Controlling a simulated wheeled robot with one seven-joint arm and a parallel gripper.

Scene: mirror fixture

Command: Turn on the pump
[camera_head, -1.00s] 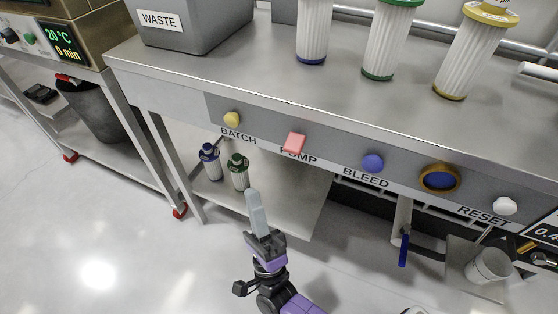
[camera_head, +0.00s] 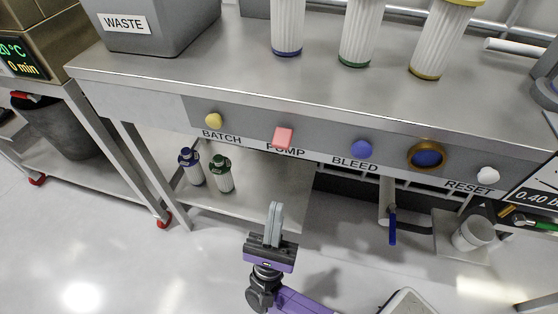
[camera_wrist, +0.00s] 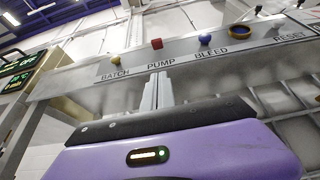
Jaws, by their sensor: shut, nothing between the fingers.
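The pump control is a red, square-faced knob (camera_head: 283,138) on the grey front panel (camera_head: 320,150) of the bench, above the label PUMP. It also shows in the wrist view (camera_wrist: 157,44), above and just beyond my fingertips. My gripper (camera_head: 275,207) is below the panel in the head view, under the PUMP label and apart from the knob. In the wrist view my gripper (camera_wrist: 158,76) points up toward the panel. Its fingers are together with nothing between them.
A yellow knob (camera_head: 214,121) marked BATCH is left of the red one. A blue knob (camera_head: 361,149) marked BLEED, a gold-ringed blue button (camera_head: 427,156) and a white RESET knob (camera_head: 488,175) are to the right. Bottles (camera_head: 221,174) stand on the lower shelf. A blue-handled lever (camera_head: 392,226) hangs below.

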